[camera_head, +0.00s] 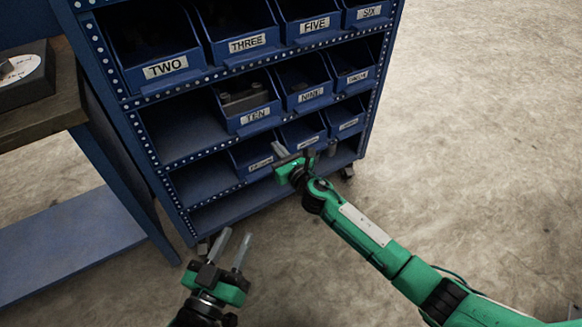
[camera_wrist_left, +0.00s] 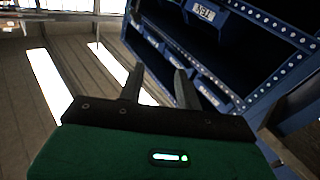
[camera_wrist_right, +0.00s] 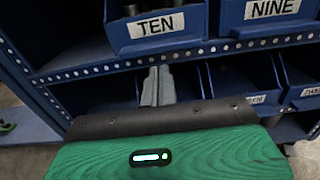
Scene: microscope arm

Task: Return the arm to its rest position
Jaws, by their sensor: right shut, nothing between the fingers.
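My right arm reaches in from the lower right in the head view, green with black joints. Its gripper (camera_head: 281,151) is in front of the lower bins of the blue rack. In the right wrist view its two grey fingers (camera_wrist_right: 158,86) are together with nothing between them, below the bin labelled TEN (camera_wrist_right: 158,27). I cannot tell whether they touch the rack. My left gripper (camera_head: 234,247) is low in the head view, in front of the rack's lower left corner. Its fingers (camera_wrist_left: 158,85) are apart and empty in the left wrist view.
The blue rack (camera_head: 187,141) stands on casters and holds several labelled bins, some with parts inside. A wooden-topped bench (camera_head: 40,121) with a dark box (camera_head: 24,78) stands at the left. The concrete floor (camera_head: 480,130) to the right is clear.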

